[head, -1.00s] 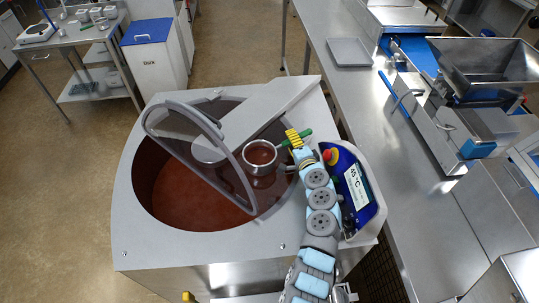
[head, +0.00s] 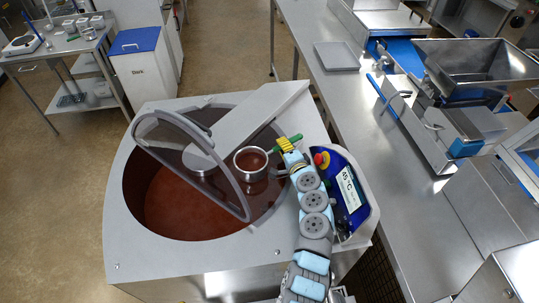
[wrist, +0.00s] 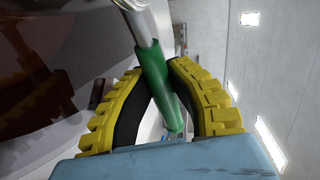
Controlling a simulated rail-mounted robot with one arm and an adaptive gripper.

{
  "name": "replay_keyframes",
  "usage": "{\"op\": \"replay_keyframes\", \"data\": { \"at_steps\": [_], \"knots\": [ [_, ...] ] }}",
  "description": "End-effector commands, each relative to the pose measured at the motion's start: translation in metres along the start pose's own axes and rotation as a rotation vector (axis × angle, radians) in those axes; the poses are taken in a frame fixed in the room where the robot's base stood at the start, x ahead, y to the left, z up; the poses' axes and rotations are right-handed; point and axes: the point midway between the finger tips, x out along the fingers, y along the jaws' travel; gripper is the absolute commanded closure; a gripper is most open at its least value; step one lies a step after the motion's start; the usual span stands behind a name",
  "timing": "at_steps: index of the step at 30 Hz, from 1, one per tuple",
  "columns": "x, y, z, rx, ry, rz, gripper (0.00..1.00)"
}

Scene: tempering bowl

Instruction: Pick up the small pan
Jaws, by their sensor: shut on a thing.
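The small pan (head: 250,172) is a round metal pan with brown liquid inside and a green handle (head: 296,138). It sits over the right side of the bowl opening, right of the tilted clear guard. I cannot tell whether its underside touches anything. My gripper (head: 287,145), with yellow ridged fingers, is shut on the green handle. In the wrist view, my gripper (wrist: 160,95) has its two fingers on either side of the green handle (wrist: 155,70), the metal stem running up from it. The pan's body is at most partly visible there.
The tempering bowl (head: 165,215) holds brown chocolate. A clear guard (head: 190,165) and a grey cover arm (head: 240,125) cross it. A control panel with a red button (head: 321,159) stands close right of my gripper. A steel bench (head: 345,95) with a flat tray (head: 337,56) lies farther right.

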Motion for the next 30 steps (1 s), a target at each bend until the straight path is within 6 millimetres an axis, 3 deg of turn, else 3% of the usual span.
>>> {"op": "replay_keyframes", "data": {
  "at_steps": [7,21,30],
  "knots": [
    [-0.003,-0.019,-0.002,-0.002,0.0,-0.002,1.0],
    [-0.015,-0.088,-0.012,-0.002,-0.001,-0.004,1.0],
    [-0.017,-0.099,-0.014,0.0,0.001,-0.002,1.0]
  ]
}}
